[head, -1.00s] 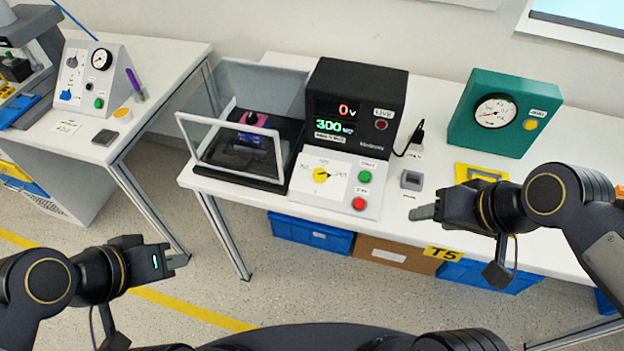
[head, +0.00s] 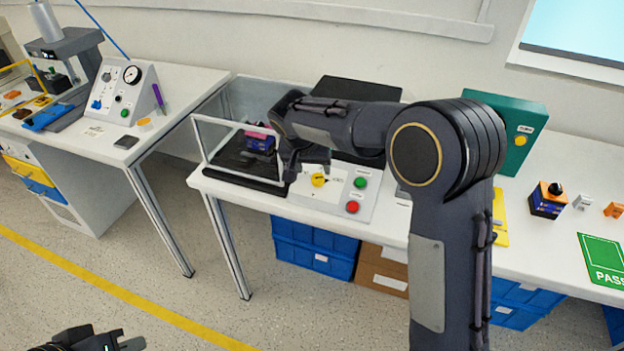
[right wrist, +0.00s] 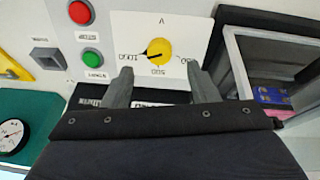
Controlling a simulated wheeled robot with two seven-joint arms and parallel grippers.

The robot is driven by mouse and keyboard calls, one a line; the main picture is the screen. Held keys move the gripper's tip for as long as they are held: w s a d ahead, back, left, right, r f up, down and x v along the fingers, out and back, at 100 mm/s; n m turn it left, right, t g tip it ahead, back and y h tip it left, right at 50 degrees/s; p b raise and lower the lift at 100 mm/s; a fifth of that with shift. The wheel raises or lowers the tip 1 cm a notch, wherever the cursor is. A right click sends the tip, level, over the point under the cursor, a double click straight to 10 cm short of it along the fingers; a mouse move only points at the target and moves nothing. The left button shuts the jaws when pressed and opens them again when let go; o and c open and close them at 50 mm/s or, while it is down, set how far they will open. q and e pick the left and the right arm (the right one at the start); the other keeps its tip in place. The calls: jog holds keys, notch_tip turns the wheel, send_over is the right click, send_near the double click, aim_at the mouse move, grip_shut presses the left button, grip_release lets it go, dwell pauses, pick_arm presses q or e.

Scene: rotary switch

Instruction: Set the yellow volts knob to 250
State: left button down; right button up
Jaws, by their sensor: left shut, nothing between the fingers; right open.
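The yellow volts knob (head: 318,180) sits on a white dial panel at the front of the tester. In the right wrist view the knob (right wrist: 159,52) appears upside down; its dark pointer is toward the label that looks like 1000, at the left. The 500 label is below it, and the label at the right is too blurred to read surely. My right gripper (right wrist: 160,85) is open and empty, its two fingers on either side below the knob in that view, apart from it. My left gripper (head: 132,344) is shut and empty, low at the left.
Green (head: 360,182) and red (head: 352,207) buttons sit right of the knob. A clear-walled test box (head: 240,182) stands left of it. My right arm hides the tester's display. A teal gauge box (head: 520,125) stands behind at the right.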

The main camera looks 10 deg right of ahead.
aim_at(317, 178)
jog(key=x, duration=0.6)
jog(key=shift+s, duration=0.1)
jog(key=shift+r, duration=0.1)
jog(key=c, duration=1)
jog(key=shift+o, duration=0.2)
